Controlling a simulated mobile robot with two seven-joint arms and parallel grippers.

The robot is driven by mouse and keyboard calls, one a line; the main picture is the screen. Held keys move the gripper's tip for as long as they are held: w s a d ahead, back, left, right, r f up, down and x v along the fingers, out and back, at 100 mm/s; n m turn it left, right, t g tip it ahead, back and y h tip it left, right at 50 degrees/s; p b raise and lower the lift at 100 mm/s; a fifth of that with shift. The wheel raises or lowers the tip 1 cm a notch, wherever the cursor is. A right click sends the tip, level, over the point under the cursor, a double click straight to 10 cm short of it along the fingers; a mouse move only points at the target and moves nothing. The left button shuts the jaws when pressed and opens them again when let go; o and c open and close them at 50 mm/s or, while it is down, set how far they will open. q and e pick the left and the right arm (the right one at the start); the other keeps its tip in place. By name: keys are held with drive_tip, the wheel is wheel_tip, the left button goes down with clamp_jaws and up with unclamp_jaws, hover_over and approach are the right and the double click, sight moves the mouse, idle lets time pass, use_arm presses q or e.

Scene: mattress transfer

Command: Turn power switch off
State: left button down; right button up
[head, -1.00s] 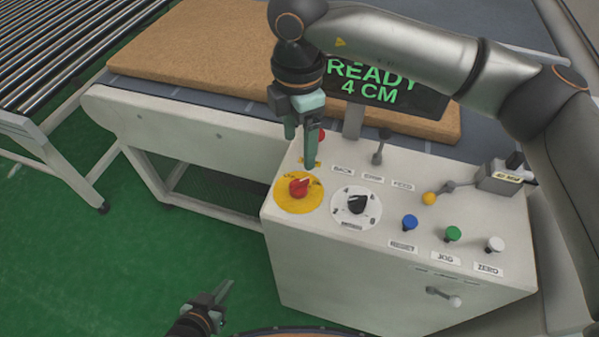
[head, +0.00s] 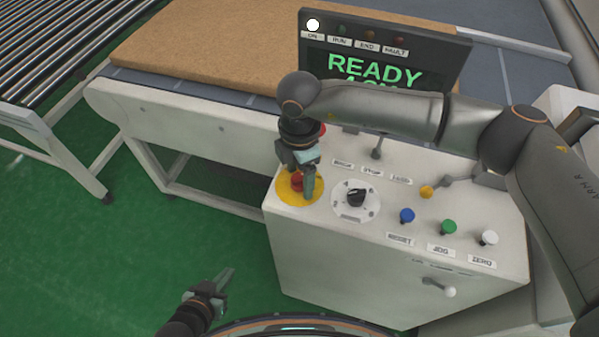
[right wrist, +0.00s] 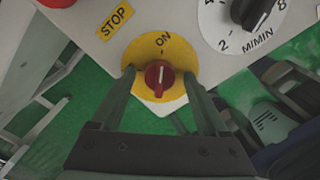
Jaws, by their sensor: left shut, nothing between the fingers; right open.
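The power switch is a red rotary knob (right wrist: 158,79) on a round yellow plate (right wrist: 182,53) marked ON; its white pointer line faces the ON mark. In the head view the yellow plate (head: 284,195) sits at the left of the control panel top, with the red knob (head: 297,181) partly hidden by my right gripper (head: 299,190). My right gripper (right wrist: 159,74) is open, with one finger on each side of the knob; contact cannot be told. My left gripper (head: 221,287) is shut and empty, low over the green floor, away from the panel.
A black-and-white dial (head: 356,199) is just right of the switch. Blue (head: 407,215), green (head: 449,226) and white (head: 489,238) buttons stand farther right. The display (head: 385,60) reads READY, with a white lamp lit above ON. A tan mattress (head: 205,45) lies behind.

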clamp_jaws()
idle(0.5)
